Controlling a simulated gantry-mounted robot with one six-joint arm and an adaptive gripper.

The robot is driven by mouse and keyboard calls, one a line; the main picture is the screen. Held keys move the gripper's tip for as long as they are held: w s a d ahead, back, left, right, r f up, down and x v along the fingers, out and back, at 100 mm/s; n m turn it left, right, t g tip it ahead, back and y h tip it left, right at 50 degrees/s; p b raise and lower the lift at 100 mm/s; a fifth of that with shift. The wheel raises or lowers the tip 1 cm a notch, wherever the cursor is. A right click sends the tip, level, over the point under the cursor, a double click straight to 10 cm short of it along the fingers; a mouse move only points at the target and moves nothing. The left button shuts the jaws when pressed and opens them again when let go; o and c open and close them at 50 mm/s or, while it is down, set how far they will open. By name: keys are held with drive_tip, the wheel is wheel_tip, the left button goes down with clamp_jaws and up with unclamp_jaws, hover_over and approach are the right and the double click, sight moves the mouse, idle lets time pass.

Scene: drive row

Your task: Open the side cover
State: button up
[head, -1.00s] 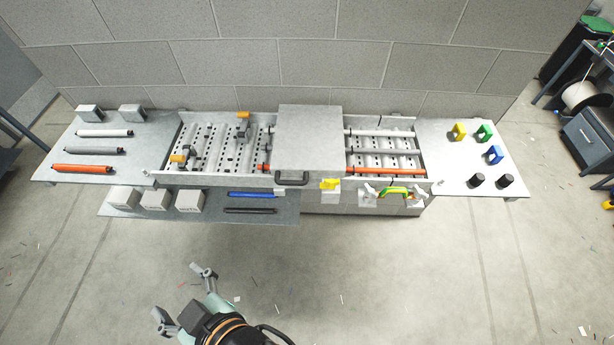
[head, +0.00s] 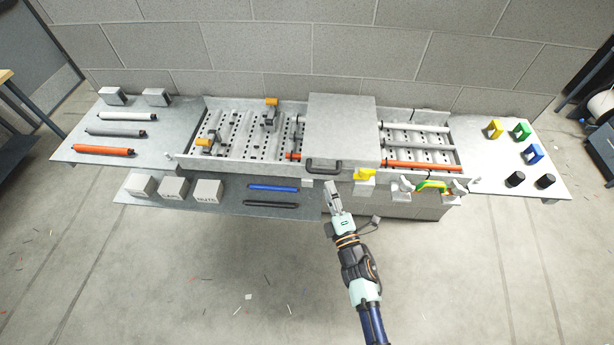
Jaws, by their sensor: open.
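A flat grey cover (head: 340,125) lies over the middle of the drive row, hiding what is under it. A dark bar handle (head: 323,167) is fixed at its lower front edge. My gripper (head: 333,190) is open and empty, just below the handle in the picture. It does not appear to hold the handle; the gap in depth is hard to judge.
Right of the handle are a yellow part (head: 364,174) and a green-yellow curved handle (head: 432,187). Rollers and perforated plates flank the cover. A lower shelf (head: 222,203) with grey blocks and blue and black rods is at left. The floor in front is clear except for small scraps.

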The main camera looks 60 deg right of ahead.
sight(323, 170)
drive_tip(key=shift+n, duration=0.3)
drive_tip(key=x, duration=0.7)
drive_tip(key=shift+d+f, duration=0.2)
drive_tip(key=shift+d, duration=0.1)
drive_tip(key=shift+c, duration=0.3)
clamp_jaws()
